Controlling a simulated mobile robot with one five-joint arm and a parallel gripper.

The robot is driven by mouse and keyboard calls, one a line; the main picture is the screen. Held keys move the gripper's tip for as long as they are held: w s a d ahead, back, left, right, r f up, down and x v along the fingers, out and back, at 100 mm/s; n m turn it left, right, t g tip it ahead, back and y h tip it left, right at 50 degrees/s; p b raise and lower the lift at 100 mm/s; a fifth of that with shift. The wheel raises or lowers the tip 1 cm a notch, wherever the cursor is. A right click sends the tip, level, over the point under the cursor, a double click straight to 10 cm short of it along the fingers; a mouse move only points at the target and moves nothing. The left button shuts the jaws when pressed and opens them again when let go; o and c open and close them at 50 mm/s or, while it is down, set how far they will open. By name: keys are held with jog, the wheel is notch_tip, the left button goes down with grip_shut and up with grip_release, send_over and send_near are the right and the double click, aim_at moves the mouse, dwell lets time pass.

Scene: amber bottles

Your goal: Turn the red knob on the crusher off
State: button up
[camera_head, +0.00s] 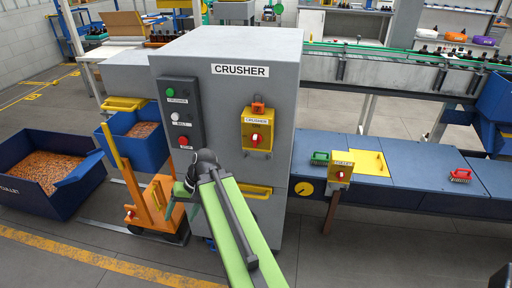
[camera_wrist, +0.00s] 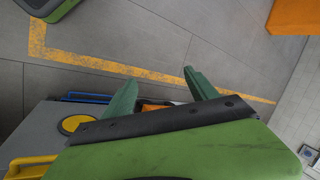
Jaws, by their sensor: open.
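The crusher (camera_head: 225,85) is a tall grey cabinet in the middle of the head view. On its front, right of centre, is a yellow box (camera_head: 249,116) labelled CRUSHER with a red knob (camera_head: 255,140). The knob's exact angle is too small to tell. My gripper (camera_head: 178,192) is partly hidden behind my wrist, lower and to the left of the knob, apart from it. In the wrist view my gripper (camera_wrist: 160,80) shows two green fingers spread apart with nothing between them. The wrist view looks mostly at the floor; the red knob is not in it.
A dark panel (camera_head: 180,115) with green, white and red buttons is left of the yellow box. A yellow handle (camera_head: 256,191) is below it. Another yellow box with a red knob (camera_head: 340,176) stands at the blue conveyor (camera_head: 400,170). An orange pallet truck (camera_head: 152,205) stands at left.

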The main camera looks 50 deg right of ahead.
jog(key=s+d+r+m+t+y+b, duration=0.2)
jog(key=d+m+t, duration=0.2)
jog(key=d, duration=0.8)
jog(key=m+t+h+b, duration=0.4)
jog(key=m+t, duration=0.3)
jog(key=t, duration=0.4)
send_near(256, 142)
jog(key=w, duration=0.3)
jog(key=w+a, duration=0.1)
jog(key=w, duration=0.7)
jog(key=shift+a+f, duration=0.15)
jog(key=shift+f, duration=0.2)
